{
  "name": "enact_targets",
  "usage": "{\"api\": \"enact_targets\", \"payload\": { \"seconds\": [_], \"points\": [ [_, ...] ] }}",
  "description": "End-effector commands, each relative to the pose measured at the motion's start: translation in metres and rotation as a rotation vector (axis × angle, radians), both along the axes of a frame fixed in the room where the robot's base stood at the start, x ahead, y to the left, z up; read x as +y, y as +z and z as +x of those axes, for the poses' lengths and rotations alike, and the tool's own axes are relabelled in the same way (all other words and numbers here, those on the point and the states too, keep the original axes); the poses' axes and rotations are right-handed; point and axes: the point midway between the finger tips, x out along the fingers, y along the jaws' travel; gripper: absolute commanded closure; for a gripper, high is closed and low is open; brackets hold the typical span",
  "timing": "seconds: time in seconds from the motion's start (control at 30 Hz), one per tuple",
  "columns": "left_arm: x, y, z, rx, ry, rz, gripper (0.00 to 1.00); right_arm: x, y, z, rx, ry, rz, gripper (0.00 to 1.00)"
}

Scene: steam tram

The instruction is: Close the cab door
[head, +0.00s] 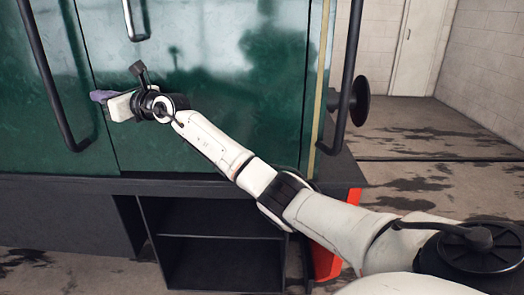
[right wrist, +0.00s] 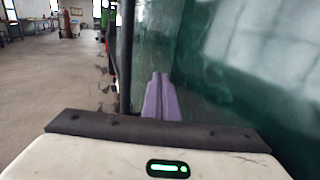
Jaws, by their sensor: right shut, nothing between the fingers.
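The cab door (head: 230,75) is a dark green glossy panel filling the middle of the head view. A dark seam runs down its left side, and a short handle (head: 135,22) shows at the top left. I cannot tell whether it is fully shut. My right gripper (head: 101,97) is shut and empty, by the seam at the panel's left side. Its purple fingertips show in the right wrist view (right wrist: 161,98), with the green side (right wrist: 240,70) close on the right; contact is unclear. My left gripper is not in view.
Black grab rails stand at the left (head: 50,75) and right (head: 345,80) of the door. A black open step box (head: 220,222) lies below, with a red part (head: 328,255) beside it. Open floor (head: 430,130) lies to the right.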

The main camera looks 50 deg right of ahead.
Motion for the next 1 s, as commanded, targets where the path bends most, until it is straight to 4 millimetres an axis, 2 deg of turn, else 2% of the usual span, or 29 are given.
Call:
{"api": "enact_targets", "payload": {
  "seconds": [0.1,0.23,1.0],
  "points": [
    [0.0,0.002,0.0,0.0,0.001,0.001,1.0,-0.019,0.001,0.002,0.0,-0.035,0.001,1.0],
    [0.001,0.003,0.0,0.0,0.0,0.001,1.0,-0.027,0.001,0.002,-0.001,-0.049,0.0,1.0],
    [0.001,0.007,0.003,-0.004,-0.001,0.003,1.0,-0.026,0.005,0.003,-0.007,-0.052,0.0,1.0]
  ]
}}
